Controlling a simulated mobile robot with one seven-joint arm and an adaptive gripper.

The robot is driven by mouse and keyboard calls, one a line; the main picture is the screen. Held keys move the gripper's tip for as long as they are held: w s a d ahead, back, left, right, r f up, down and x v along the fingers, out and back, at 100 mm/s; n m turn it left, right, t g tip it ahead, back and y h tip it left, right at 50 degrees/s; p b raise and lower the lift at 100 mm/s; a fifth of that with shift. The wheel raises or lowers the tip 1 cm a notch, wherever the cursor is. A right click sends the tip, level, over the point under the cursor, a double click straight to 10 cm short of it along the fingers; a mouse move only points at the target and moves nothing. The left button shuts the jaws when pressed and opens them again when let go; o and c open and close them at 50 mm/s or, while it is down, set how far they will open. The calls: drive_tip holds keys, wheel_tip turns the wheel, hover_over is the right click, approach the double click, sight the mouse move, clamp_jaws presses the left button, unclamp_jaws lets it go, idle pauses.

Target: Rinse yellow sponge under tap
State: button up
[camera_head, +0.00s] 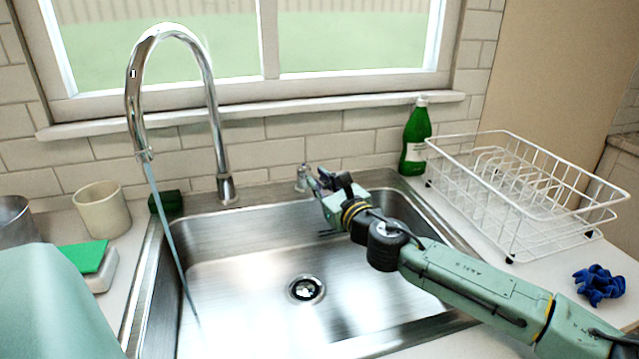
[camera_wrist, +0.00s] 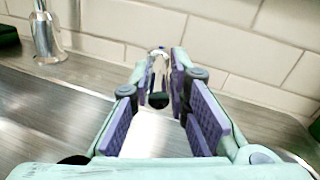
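The chrome tap (camera_head: 220,130) arches over the left side of the steel sink (camera_head: 250,270). A thin water stream (camera_head: 172,238) runs from its spout into the basin. A small chrome tap control (camera_head: 302,178) stands on the sink's back rim. My gripper (camera_head: 322,182) is beside this control. In the wrist view, the control (camera_wrist: 158,98) shows between the tips of my gripper (camera_wrist: 165,78). The purple-padded fingers stand apart; contact with the control cannot be made out. No yellow sponge is visible in either view.
A green pad on a white block (camera_head: 100,275), a cream cup (camera_head: 102,208) and a dark green block (camera_head: 168,203) are left of the sink. A green bottle (camera_head: 416,140), white dish rack (camera_head: 520,200) and blue crumpled item (camera_head: 598,285) are right. The basin looks empty.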

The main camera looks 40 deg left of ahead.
drive_tip(key=shift+o, duration=1.4)
drive_tip(key=shift+d, duration=0.1)
drive_tip(key=v, duration=1.2)
